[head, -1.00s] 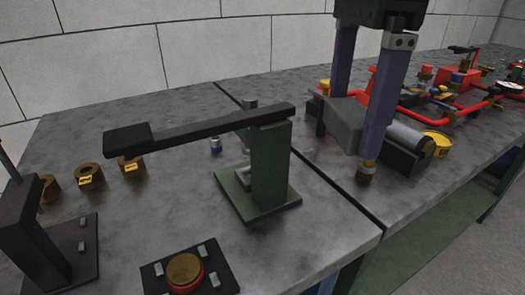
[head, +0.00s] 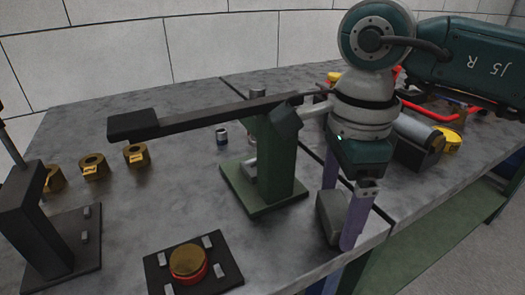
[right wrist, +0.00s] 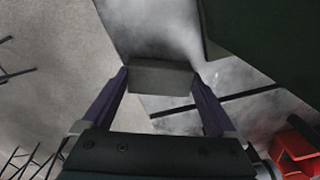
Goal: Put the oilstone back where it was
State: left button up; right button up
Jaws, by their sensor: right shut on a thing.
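The oilstone, a plain grey block (head: 329,214), is between the two purple fingers of my right gripper (head: 342,212) in the head view, near the table's front edge and right of the green stand. In the right wrist view the block (right wrist: 160,77) spans the gap between the fingertips, so the gripper is shut on it. I cannot tell whether its underside touches the table. One finger partly covers the block in the head view. My left gripper is not in view.
A green stand (head: 275,165) with a long black lever (head: 215,115) stands just left of the gripper. A dark box with a grey roller (head: 418,140) stands behind right. A black plate with a brass disc (head: 188,262) is front left. Brass rings (head: 93,165) lie further left.

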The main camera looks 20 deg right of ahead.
aim_at(338, 208)
jog(key=shift+f, duration=0.15)
jog(key=o, duration=1.4)
notch_tip(338, 208, up, 12)
jog(key=shift+r+p, duration=0.2)
jog(key=shift+p, duration=0.1)
